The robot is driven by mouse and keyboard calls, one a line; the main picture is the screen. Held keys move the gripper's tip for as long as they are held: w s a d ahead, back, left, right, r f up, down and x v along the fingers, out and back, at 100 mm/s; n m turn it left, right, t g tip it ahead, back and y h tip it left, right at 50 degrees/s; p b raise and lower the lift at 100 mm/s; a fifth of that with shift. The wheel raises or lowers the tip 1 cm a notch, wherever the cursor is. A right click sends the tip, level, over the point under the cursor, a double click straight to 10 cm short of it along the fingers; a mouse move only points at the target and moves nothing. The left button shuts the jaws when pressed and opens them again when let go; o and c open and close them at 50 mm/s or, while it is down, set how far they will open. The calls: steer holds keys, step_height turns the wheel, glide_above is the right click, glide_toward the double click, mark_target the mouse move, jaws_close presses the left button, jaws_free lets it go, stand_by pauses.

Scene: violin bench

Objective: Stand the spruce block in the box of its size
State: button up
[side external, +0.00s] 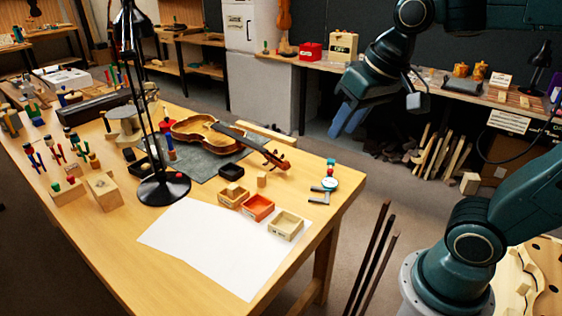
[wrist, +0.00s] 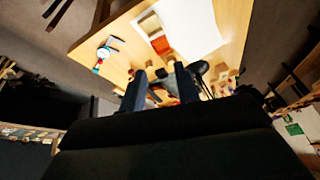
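Three open boxes sit in a row: a tan wooden one (side external: 233,195), an orange-red one (side external: 258,208) and a cream one (side external: 286,226). Their labels are too small to read. My gripper (side external: 346,120) is high above and beyond the bench's right end, far from the block. In the wrist view its two fingers (wrist: 161,74) stand apart with nothing held between them. The orange-red box (wrist: 160,44) and cream box (wrist: 147,22) show there too.
A violin (side external: 212,135) lies on a grey mat behind the boxes. A dial gauge (side external: 329,184) lies to the right. White paper (side external: 215,250) covers the clear front area.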

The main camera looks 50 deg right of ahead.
steer(key=s+f+n, duration=0.3)
steer(key=s, duration=0.4)
steer(key=shift+a+f+t, duration=0.15)
steer(key=shift+t, duration=0.25)
